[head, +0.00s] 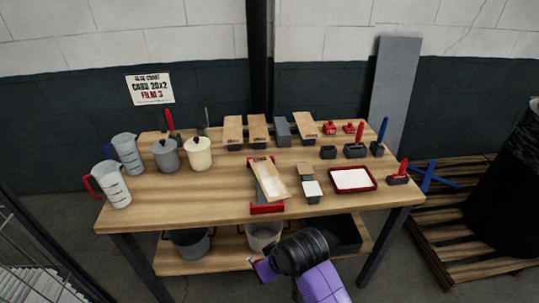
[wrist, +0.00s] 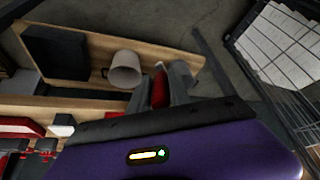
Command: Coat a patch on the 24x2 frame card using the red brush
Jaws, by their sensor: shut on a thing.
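My gripper (head: 256,262) is in front of the table, low near its front edge, away from the cards. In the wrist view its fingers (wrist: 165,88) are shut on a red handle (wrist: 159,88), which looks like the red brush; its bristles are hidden. A wooden card (head: 268,176) with a pale patch at its near end lies in a red fixture (head: 267,209) at the middle of the table. Several cards, one a wooden card (head: 233,132), stand in a row behind. Their labels are too small to read, so I cannot tell which is 24x2.
A red tray with white contents (head: 352,180) sits to the right, beside a small white-topped block (head: 312,190). Red-handled (head: 360,134) and blue-handled (head: 382,130) tools stand at the back right. Jugs (head: 112,186) and lidded pots (head: 198,155) fill the left. Buckets (head: 190,243) are on the lower shelf.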

